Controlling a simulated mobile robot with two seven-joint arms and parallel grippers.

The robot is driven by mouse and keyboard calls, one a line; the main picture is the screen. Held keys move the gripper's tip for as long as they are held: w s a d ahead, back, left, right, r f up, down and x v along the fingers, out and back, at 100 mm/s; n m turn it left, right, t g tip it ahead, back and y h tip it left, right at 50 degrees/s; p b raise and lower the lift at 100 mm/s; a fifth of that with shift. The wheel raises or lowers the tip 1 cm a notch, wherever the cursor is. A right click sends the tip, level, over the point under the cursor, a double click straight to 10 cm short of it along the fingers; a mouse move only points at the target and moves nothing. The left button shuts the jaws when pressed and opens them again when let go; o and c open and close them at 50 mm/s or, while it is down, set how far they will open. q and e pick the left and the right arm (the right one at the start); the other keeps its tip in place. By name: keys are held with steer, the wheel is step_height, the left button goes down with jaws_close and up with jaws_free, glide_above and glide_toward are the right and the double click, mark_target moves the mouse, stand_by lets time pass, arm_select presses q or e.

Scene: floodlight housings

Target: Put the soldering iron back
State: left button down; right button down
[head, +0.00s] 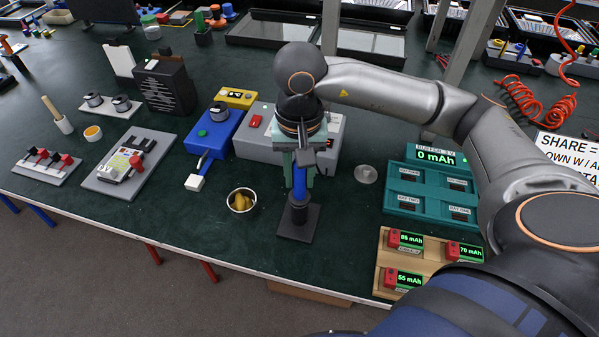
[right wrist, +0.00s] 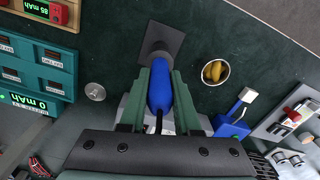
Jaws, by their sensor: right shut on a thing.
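The soldering iron has a blue handle (head: 299,182) and is upright between the fingers of my right gripper (head: 301,172), which is shut on it. The right wrist view also shows the blue handle (right wrist: 160,90) between the two green fingers (right wrist: 160,100). Its lower end meets a black stand with a square base (head: 298,224), near the table's front edge; the stand also shows in the right wrist view (right wrist: 160,40). The iron's tip is hidden, and I cannot tell how deep it sits in the stand. My left gripper is not in view.
A cup of brass wool (head: 241,200) stands left of the stand. A grey box with a red switch (head: 262,147) is behind. A small metal disc (head: 366,174), a teal tray (head: 428,206) and a wooden tray (head: 384,262) lie to the right. A blue device (head: 212,140) stands left.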

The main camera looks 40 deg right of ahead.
steer(key=shift+f+b, duration=0.35)
steer(key=c, duration=1)
jaws_free()
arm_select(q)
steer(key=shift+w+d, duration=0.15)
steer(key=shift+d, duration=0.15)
arm_select(e)
steer(key=o, duration=0.4)
steer(key=shift+r, duration=0.15)
steer(key=shift+r+p, duration=0.5)
steer(key=shift+p, duration=0.25)
step_height(320, 180, up, 11)
steer(key=shift+f+p, duration=0.15)
steer(key=shift+p, duration=0.45)
steer(key=shift+r, duration=0.35)
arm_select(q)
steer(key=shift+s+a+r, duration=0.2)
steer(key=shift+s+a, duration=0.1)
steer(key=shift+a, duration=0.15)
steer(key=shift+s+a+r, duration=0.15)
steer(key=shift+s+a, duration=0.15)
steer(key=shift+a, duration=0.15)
